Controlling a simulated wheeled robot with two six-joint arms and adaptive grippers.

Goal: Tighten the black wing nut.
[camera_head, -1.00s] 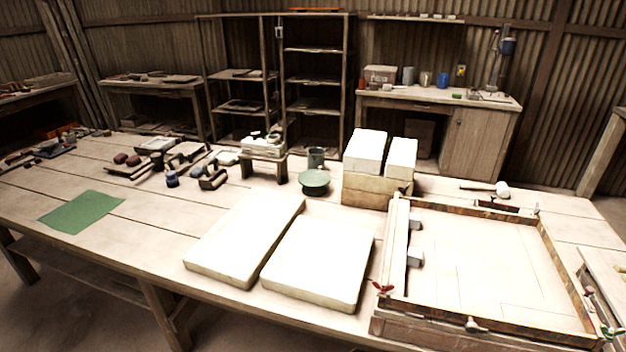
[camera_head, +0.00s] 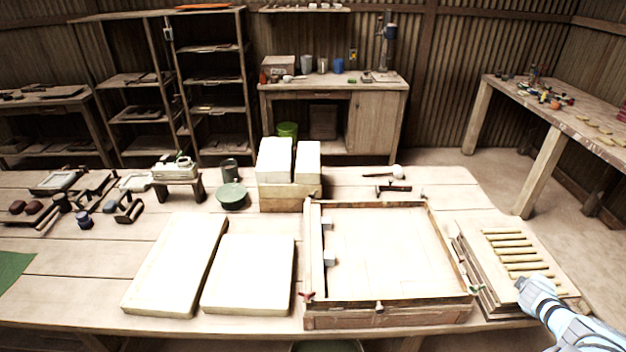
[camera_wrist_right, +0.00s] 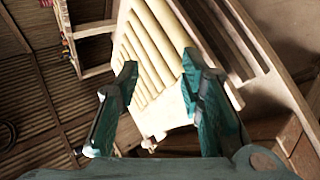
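The press frame (camera_head: 390,308) is a shallow wooden tray on the bench, right of two pale slabs. A red wing nut (camera_head: 307,296) sits at its front left corner. A small dark fitting (camera_head: 423,195) stands at its back right corner; it is too small to tell if it is the black wing nut. A pale knob (camera_head: 379,307) is on the front rail. My right arm comes in at the lower right of the head view. In the wrist view my right gripper (camera_wrist_right: 158,85) has its teal fingers apart with nothing between them. My left gripper is not in view.
A stack of boards with rods (camera_head: 515,250) lies right of the frame, beside my right arm; it also shows in the wrist view (camera_wrist_right: 150,50). Two pale slabs (camera_head: 250,275) lie left. A mallet (camera_head: 396,171) lies behind the frame. White blocks (camera_head: 275,160) stand at the back.

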